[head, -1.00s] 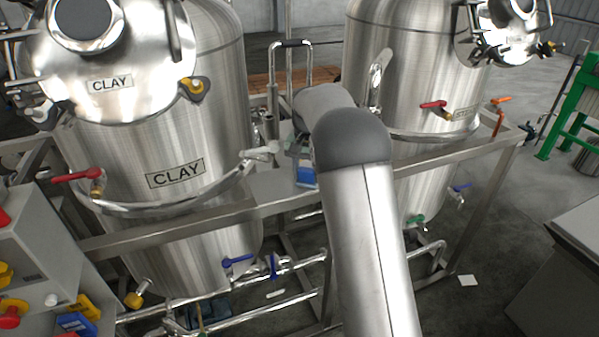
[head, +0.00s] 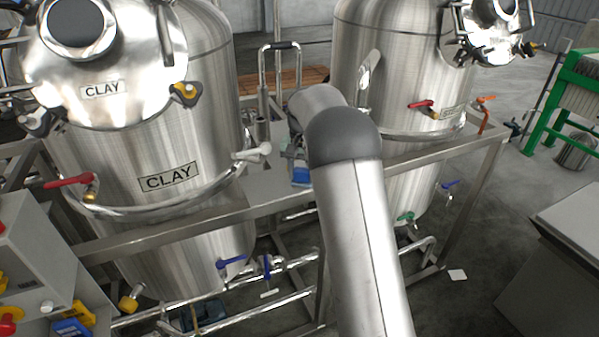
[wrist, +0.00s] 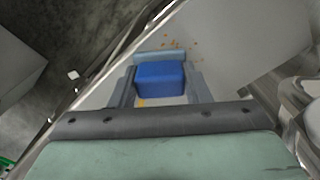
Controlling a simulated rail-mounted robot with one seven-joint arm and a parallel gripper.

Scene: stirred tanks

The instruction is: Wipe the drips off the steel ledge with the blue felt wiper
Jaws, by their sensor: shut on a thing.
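The blue felt wiper (wrist: 160,80) is held between the two fingers of my gripper (wrist: 160,88), which is shut on it. The steel ledge (wrist: 232,42) lies below and beyond the wiper in the wrist view. Small orange drips (wrist: 175,43) are scattered on the ledge just past the wiper, and an orange spot shows at its near left corner. In the head view the wiper (head: 300,174) shows as a blue patch over the ledge (head: 262,182) between the two tanks, partly hidden by my arm. I cannot tell whether the wiper touches the ledge.
A tank marked CLAY (head: 165,150) stands left of the ledge and a second tank (head: 385,75) stands right. A valve with a pale handle (head: 254,152) juts toward the ledge from the left. An upright pipe loop (head: 279,75) stands behind. The frame's front rail (head: 270,206) borders the ledge.

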